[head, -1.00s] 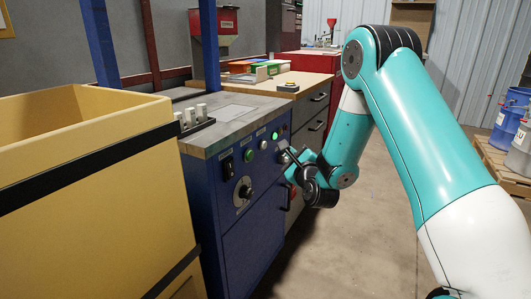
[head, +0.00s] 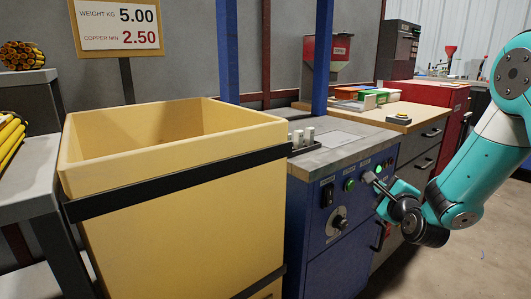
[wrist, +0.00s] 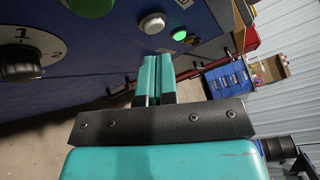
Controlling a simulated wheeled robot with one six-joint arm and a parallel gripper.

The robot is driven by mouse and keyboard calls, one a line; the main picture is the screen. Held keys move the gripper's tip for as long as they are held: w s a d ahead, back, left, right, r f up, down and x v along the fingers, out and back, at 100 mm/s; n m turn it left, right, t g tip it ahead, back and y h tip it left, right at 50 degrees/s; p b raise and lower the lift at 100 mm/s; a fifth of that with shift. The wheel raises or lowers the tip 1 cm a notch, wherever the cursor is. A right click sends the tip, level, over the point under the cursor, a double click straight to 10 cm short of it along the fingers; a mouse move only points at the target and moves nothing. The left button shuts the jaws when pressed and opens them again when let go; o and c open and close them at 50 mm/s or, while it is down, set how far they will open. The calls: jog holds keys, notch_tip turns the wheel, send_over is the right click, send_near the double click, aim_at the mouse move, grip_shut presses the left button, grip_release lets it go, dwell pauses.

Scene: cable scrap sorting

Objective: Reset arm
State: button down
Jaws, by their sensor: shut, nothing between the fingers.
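My gripper (wrist: 155,72) shows in the wrist view with its two teal fingers together and nothing between them. In the head view my gripper (head: 372,181) is at the right, close to the front panel of the blue cabinet (head: 335,262). The panel carries a rotary knob (head: 338,222), a black switch and several round buttons. In the wrist view the knob (wrist: 22,60) is at the left, and a white button (wrist: 152,23) and a green button (wrist: 92,4) lie ahead of the fingers. I cannot tell whether the fingers touch the panel.
A large yellow bin (head: 180,215) with black straps stands left of the cabinet. A grey shelf (head: 28,185) with cable bundles is at the far left. A wooden-topped drawer unit (head: 375,118) stands behind. Open floor (head: 480,265) lies at the lower right.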

jog(key=s+a+r+n+g+y, duration=0.2)
jog(key=s+a+n+g+y, duration=0.15)
jog(key=s+a+n, duration=0.35)
jog(key=s+a+r+n+g+y, duration=0.3)
jog(key=s+a+n+g, duration=0.2)
jog(key=a+n, duration=0.35)
jog(key=s+a+r+n+g+h, duration=0.15)
jog(key=s+n+g, duration=0.25)
jog(key=s+n, duration=0.6)
jog(key=s+a+n+g, duration=0.2)
jog(key=s+n+g, duration=0.3)
jog(key=s, duration=0.9)
notch_tip(320, 180, up, 34)
jog(key=p, duration=3.3)
jog(key=shift+f+n+p, duration=0.2)
jog(key=shift+n+p, duration=0.15)
jog(key=shift+n, duration=0.1)
jog(key=shift+d+t, duration=0.1)
jog(key=shift+t, duration=0.15)
